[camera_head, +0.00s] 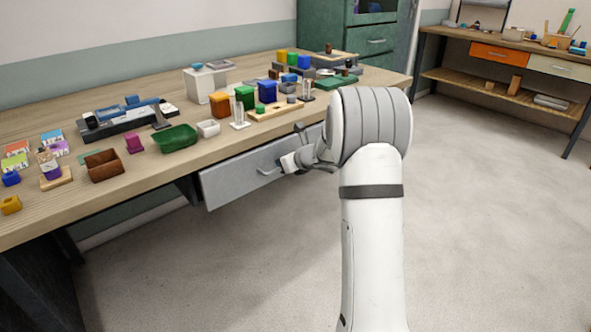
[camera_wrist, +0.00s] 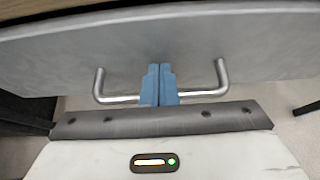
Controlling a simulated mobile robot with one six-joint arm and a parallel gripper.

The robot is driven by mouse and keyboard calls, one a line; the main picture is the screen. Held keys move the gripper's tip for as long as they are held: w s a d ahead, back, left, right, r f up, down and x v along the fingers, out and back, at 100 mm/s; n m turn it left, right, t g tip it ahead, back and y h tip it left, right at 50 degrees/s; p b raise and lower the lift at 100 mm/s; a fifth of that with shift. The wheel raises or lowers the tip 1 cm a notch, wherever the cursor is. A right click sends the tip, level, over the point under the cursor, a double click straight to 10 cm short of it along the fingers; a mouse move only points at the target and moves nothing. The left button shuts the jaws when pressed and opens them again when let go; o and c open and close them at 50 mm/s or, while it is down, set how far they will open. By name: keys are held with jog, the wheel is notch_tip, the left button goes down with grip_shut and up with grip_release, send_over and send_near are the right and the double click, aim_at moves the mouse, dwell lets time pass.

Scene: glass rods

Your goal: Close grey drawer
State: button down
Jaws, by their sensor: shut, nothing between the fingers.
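The grey drawer (camera_head: 233,178) sits under the front edge of the wooden table and stands out a little from it in the head view. Its front fills the upper part of the wrist view (camera_wrist: 200,45), with a silver bar handle (camera_wrist: 220,80) across it. My gripper (camera_wrist: 158,70) is shut, its two blue fingers together at the middle of the handle. The fingertips point at the drawer front; whether they touch it I cannot tell. In the head view my gripper (camera_head: 283,165) is at the handle, partly hidden by my arm.
A green cabinet (camera_head: 345,40) stands behind. A second workbench (camera_head: 500,50) is at the far right. The floor at right is clear.

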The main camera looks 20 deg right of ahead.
aim_at(277, 153)
jog(key=w, duration=0.2)
jog(key=w+a, duration=0.1)
jog(key=shift+w+a+p, duration=0.15)
jog(key=shift+w+p, duration=0.25)
jog(key=shift+w+a+r, duration=0.15)
jog(key=shift+r, duration=0.1)
